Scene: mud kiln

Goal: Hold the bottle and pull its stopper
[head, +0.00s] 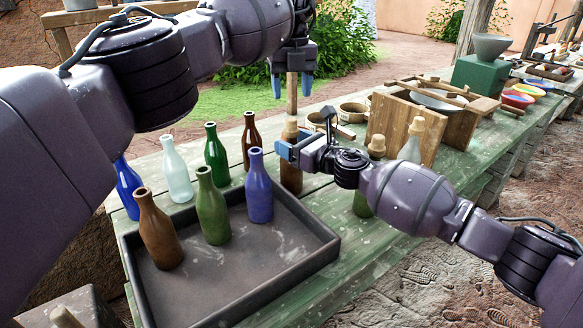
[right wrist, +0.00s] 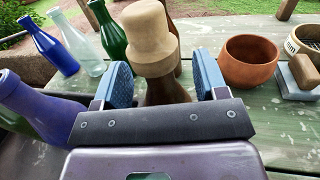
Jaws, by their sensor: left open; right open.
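A brown bottle (head: 291,179) stands on the green table behind the tray, partly hidden by my right gripper. Its tan stopper (head: 290,130) is in its mouth; the right wrist view shows the stopper's wide cap (right wrist: 149,34) above the brown neck (right wrist: 166,92). My right gripper (head: 302,143) is open, with its blue fingers on either side of the neck and gaps visible in the right wrist view. My left gripper (head: 291,90) is open, pointing down above the stopper. A pale wooden rod (head: 292,100) shows between its fingers; I cannot tell whether it stands behind them.
A dark tray (head: 300,264) holds brown, green and blue bottles. Several unstoppered bottles stand behind it, including a white one (head: 176,170). Right of my right gripper are a corked pale bottle (head: 411,148), a corked green bottle (head: 362,205) and a wooden box (head: 398,128).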

